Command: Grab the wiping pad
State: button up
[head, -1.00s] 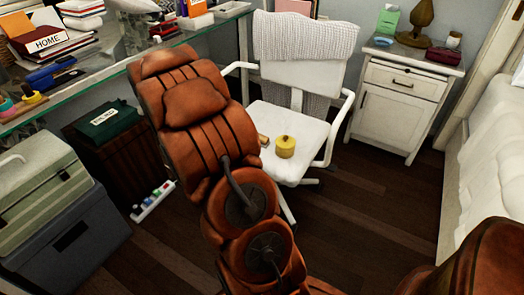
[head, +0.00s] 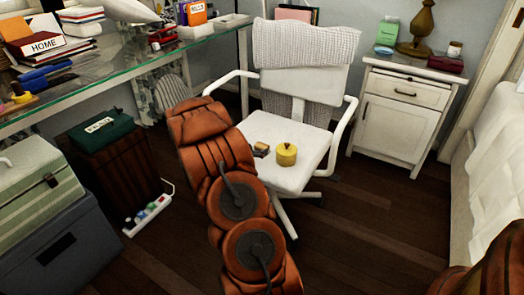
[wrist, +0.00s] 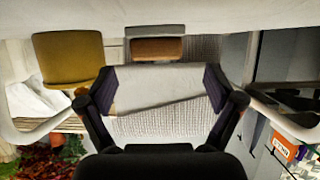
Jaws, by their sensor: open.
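The wiping pad (head: 261,150) is a small block, brown with a greyish layer, lying on the white chair seat (head: 292,179). In the wrist view the pad (wrist: 157,48) shows at the top centre, its brown and grey layers clear. My gripper (wrist: 160,88) is open and empty, its dark fingers wide apart. The pad lies beyond the fingertips, roughly centred between them, and is not touched. In the head view my arm's links stand left of the pad and the gripper cannot be made out.
A yellow round pot (head: 287,155) sits on the seat just right of the pad; it also shows in the wrist view (wrist: 68,58). White armrests flank the seat, and a knitted cloth (head: 305,45) covers the backrest. A glass desk (head: 140,62) stands at left, a white cabinet (head: 400,120) at right.

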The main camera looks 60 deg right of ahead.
aim_at(261, 145)
jog(key=x, duration=0.1)
jog(key=b+x, duration=0.1)
jog(key=x, duration=0.1)
jog(key=shift+s+d+f, duration=0.1)
jog(key=shift+s+d, duration=0.15)
jog(key=shift+d, duration=0.15)
jog(key=shift+d+f+b, duration=0.1)
jog(key=shift+d+b, duration=0.2)
jog(key=shift+d, duration=0.15)
jog(key=c, duration=1.2)
jog(key=shift+c, duration=0.2)
